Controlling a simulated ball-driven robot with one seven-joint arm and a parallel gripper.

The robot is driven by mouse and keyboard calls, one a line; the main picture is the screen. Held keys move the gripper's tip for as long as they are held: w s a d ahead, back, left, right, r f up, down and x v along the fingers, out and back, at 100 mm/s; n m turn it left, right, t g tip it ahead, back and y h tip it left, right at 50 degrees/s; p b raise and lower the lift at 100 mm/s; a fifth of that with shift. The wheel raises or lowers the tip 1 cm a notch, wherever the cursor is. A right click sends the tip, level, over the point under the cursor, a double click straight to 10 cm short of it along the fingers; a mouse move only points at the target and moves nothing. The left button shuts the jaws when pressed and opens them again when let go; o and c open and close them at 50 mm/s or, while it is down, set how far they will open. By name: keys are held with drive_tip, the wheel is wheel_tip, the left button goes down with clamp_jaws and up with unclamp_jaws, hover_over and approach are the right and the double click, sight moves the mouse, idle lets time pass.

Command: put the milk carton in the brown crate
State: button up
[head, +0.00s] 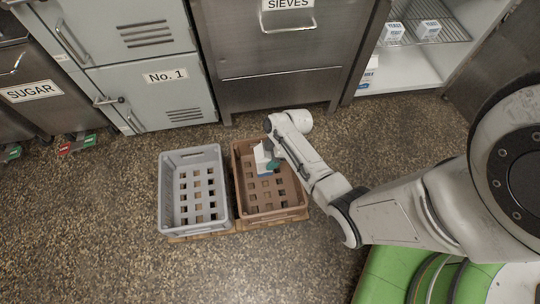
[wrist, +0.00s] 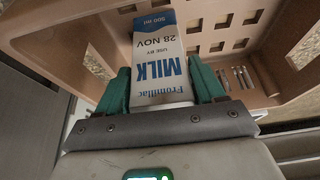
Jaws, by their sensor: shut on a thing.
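The milk carton (wrist: 160,62) is white and blue with the word MILK on it. It is between the green fingers of my gripper (wrist: 164,88), which is shut on it. In the head view the carton (head: 262,158) shows over the brown crate (head: 240,187), within its rim. The brown crate has slotted walls and a floor with square holes, and its wall (wrist: 52,38) also shows around the carton in the wrist view. I cannot tell whether the carton touches the crate floor. My arm partly hides the crate's right side.
A grey crate (head: 164,198) stands just left of the brown crate. Steel cabinets (head: 270,55) and a No. 1 locker (head: 160,75) stand behind. An open fridge (head: 412,70) with white cartons is at the back right. The floor in front is clear.

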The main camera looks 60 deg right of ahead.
drive_tip(key=o, duration=1.5)
drive_tip(key=p+v, duration=0.6)
drive_tip(key=v, duration=0.6)
drive_tip(key=s+a+r+m+g+h, duration=0.1)
drive_tip(key=s+a+r+m, duration=0.3)
drive_tip(key=a+r, duration=0.3)
drive_tip(key=s+a+r+m+g+h, duration=0.1)
drive_tip(key=s+a+r+m+h, duration=0.1)
drive_tip(key=s+a+r+m, duration=0.2)
drive_tip(key=s+a+r, duration=0.1)
drive_tip(key=a+r, duration=0.2)
drive_tip(key=a, duration=0.1)
drive_tip(key=shift+s+a+r, duration=0.2)
drive_tip(key=shift+s+a, duration=0.1)
drive_tip(key=shift+a, duration=0.1)
